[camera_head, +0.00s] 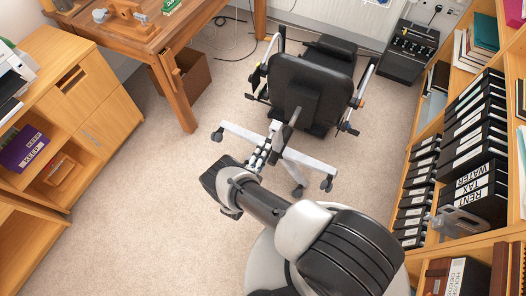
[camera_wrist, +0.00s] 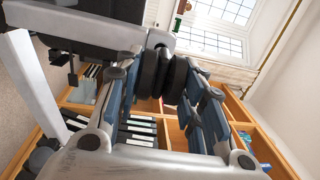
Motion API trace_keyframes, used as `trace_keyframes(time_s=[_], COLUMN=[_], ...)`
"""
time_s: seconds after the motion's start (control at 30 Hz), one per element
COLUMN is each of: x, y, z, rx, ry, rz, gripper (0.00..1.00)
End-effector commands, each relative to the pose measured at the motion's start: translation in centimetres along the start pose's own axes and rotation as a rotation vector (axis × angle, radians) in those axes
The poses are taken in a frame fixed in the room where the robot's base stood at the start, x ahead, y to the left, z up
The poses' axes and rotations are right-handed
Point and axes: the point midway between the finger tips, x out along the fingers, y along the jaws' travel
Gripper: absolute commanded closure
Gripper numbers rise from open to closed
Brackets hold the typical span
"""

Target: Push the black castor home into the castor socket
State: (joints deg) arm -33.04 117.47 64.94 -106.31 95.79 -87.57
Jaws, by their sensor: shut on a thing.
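The black castor (camera_wrist: 163,76), with two dark wheels, is between my fingertips in the wrist view. My gripper (camera_wrist: 162,82) is shut on it. The white chair leg (camera_wrist: 75,24) runs across the top of that view, and its end is close to the castor's upper side. The castor socket is hidden at that leg end, and I cannot tell how far the castor's stem is in. In the head view, my gripper (camera_head: 266,152) is at the base of the black office chair (camera_head: 305,90). The held castor cannot be made out there.
Other castors (camera_head: 327,184) are on the chair's white legs (camera_head: 308,160). A wooden desk (camera_head: 130,35) and cabinet (camera_head: 85,95) stand left. Shelves with black binders (camera_head: 470,150) stand right. A black box (camera_head: 405,50) is behind right. Carpet (camera_head: 130,210) is clear at left.

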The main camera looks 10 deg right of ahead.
Motion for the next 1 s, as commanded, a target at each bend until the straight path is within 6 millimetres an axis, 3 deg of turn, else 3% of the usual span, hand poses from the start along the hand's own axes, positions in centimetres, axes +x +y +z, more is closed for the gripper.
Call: trace_keyframes(time_s=[1.0], x=[2.5], y=[0.0], z=[0.0], rx=[0.0], ry=[0.002], rz=[0.0], gripper=[1.0])
